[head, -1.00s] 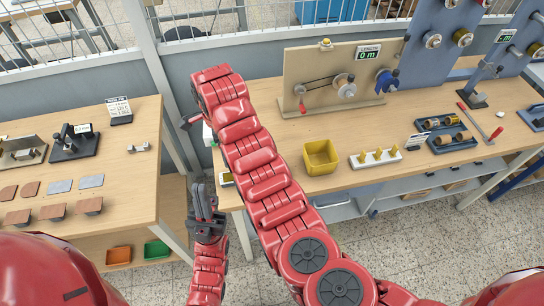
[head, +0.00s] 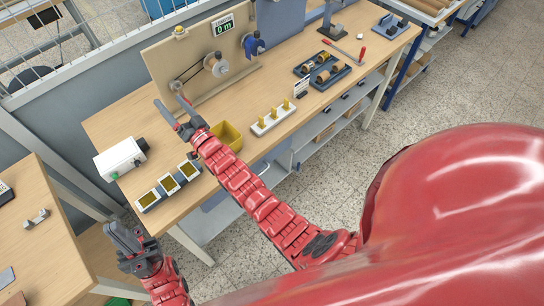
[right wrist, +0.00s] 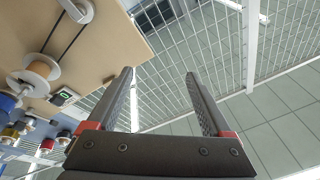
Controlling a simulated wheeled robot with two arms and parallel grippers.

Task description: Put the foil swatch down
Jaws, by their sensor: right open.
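A holder (head: 158,193) with three gold foil swatches (head: 168,184) sits at the front left corner of the long bench. I cannot tell which swatch the task means. My right gripper (head: 171,106) is over the bench, beyond the swatches and left of the yellow bin. Its two fingers are apart; the right wrist view shows nothing between them (right wrist: 160,85). My left gripper (head: 124,232) is low in front of the gap between the tables, near the holder in the picture. I see no swatch in it, and its finger opening is unclear.
A white box with a black knob (head: 121,158) stands behind the holder. A yellow bin (head: 227,134) and a white block with yellow pegs (head: 272,118) stand to the right. A reel panel (head: 165,60) closes the back. The left table (head: 40,240) is partly in view.

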